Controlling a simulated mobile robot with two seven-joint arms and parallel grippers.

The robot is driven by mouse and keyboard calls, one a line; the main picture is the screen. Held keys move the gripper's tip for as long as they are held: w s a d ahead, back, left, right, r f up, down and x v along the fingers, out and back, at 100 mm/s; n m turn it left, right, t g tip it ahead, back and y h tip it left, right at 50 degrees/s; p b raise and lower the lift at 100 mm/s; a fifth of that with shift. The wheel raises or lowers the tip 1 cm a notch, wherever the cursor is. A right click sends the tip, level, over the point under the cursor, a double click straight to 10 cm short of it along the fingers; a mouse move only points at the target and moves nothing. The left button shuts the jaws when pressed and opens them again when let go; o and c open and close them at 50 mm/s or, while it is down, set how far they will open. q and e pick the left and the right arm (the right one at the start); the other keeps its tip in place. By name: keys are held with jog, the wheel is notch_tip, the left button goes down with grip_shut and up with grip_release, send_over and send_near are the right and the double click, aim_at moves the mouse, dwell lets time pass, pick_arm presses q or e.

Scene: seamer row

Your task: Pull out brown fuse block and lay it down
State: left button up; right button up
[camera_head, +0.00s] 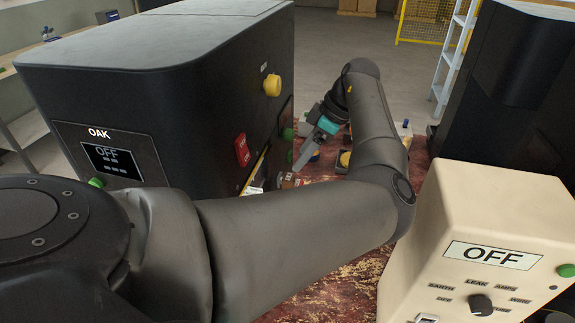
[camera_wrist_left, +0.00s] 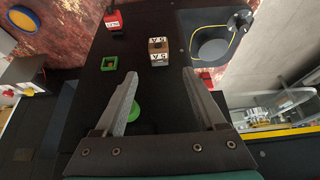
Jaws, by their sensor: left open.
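The brown fuse block (camera_wrist_left: 158,45), with white labels reading 5A, sits on a black panel (camera_wrist_left: 90,95) in the left wrist view. My left gripper (camera_wrist_left: 161,74) is open, with one finger to each side below the block in that picture and nothing between the fingertips. The block lies just beyond the tips, apart from them. In the head view my left gripper (camera_head: 305,152) is beside the right side of the black OAK machine (camera_head: 180,80). I cannot make out the brown block clearly there. My right gripper is out of view.
A cream box reading OFF (camera_head: 480,220) stands at right, near my left arm. The table is red and worn.

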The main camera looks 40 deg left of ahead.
aim_at(287, 176)
pick_arm(q)
jog(key=b+x, duration=0.4)
jog(key=shift+a+f, duration=0.1)
jog(key=shift+f, duration=0.3)
jog(key=x, duration=0.3)
jog(key=shift+s+a+b, duration=0.1)
jog(key=shift+a+b, duration=0.05)
jog(key=shift+b, duration=0.15)
jog(key=shift+a+f, duration=0.2)
jog(key=shift+f, duration=0.3)
jog(key=shift+s, duration=0.1)
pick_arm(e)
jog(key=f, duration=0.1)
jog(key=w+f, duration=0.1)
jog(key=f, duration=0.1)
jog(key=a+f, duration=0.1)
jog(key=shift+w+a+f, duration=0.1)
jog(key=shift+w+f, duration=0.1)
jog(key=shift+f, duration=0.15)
pick_arm(q)
jog(key=shift+p, duration=0.55)
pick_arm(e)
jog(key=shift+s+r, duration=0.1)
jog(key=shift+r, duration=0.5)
pick_arm(q)
jog(key=shift+c, duration=0.2)
